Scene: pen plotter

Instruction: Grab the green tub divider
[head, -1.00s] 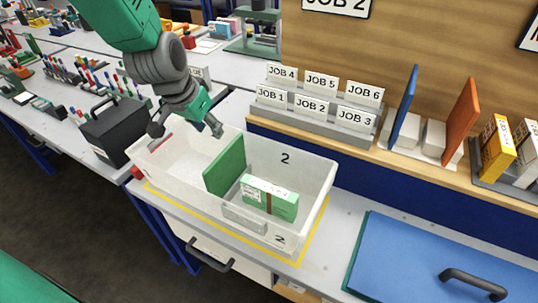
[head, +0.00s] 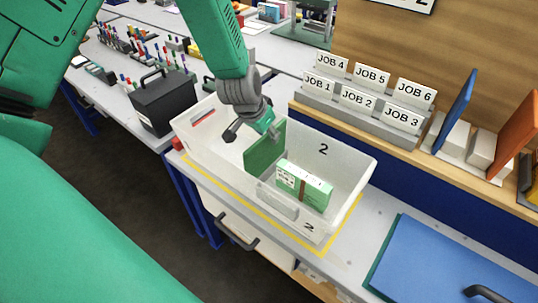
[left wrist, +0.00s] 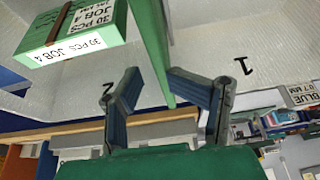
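The green tub divider (head: 264,156) stands upright across the white tub (head: 352,172), between its two compartments. My left gripper (head: 252,133) is over the divider's top edge, with its fingers spread. In the left wrist view the divider (left wrist: 152,42) passes between the two fingertips of the left gripper (left wrist: 154,78). A gap shows on the left finger's side; contact on the right finger's side cannot be told. My right gripper is not in view.
A green-and-white box (head: 304,186) sits in the tub's near compartment. A black box (head: 164,103) stands to the left. The job card rack (head: 350,112) is behind the tub, and a blue panel (head: 450,262) lies at the right.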

